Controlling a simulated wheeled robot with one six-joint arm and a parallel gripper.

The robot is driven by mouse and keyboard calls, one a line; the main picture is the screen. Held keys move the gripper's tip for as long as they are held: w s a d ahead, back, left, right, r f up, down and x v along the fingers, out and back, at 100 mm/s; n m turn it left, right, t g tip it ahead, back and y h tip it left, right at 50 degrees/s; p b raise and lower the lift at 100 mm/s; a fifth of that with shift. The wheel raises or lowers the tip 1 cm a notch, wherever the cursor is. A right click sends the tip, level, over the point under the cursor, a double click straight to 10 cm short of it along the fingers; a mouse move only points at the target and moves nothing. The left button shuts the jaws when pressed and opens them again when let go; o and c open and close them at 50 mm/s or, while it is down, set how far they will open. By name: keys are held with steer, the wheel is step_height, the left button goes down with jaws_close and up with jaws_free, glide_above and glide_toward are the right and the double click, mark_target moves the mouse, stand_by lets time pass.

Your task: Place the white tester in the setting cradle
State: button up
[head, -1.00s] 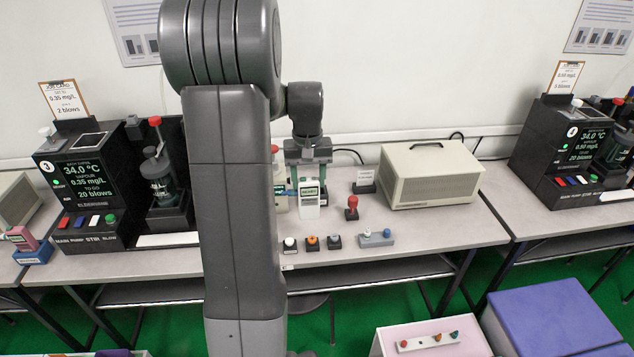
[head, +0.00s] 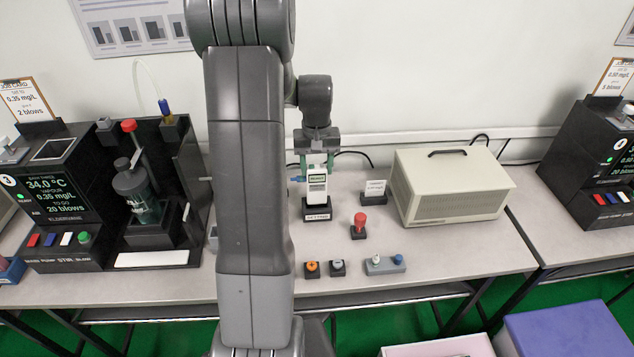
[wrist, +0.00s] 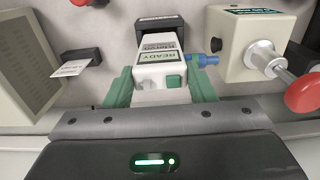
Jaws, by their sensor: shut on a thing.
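The white tester (head: 317,184), with a green-and-white display and a blue side piece, is upright in the head view. My gripper (head: 316,166) is shut on its upper part, with green fingers on either side. The black setting cradle (head: 317,212) is directly below, and the tester's lower end meets its top; I cannot tell how deep it sits. In the wrist view the tester (wrist: 160,68) is between my green fingers (wrist: 163,90), its READY display showing. The cradle (wrist: 160,22) shows as a black block at its far end.
A red-topped stand (head: 359,225) and a small card holder (head: 375,192) are to the right, before a beige case (head: 452,188). Small knobbed blocks (head: 312,268) line the front edge. In the wrist view, a beige box with a red knob (wrist: 262,55) is close on the right.

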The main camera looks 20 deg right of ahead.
mark_target(317, 179)
steer(key=shift+f, duration=2.35)
steer(key=shift+f, duration=0.2)
steer(key=o, duration=1.3)
steer(key=shift+o, duration=0.2)
steer(key=shift+r, duration=0.1)
step_height(317, 179, up, 12)
steer(key=shift+r+b, duration=0.15)
steer(key=shift+b, duration=0.15)
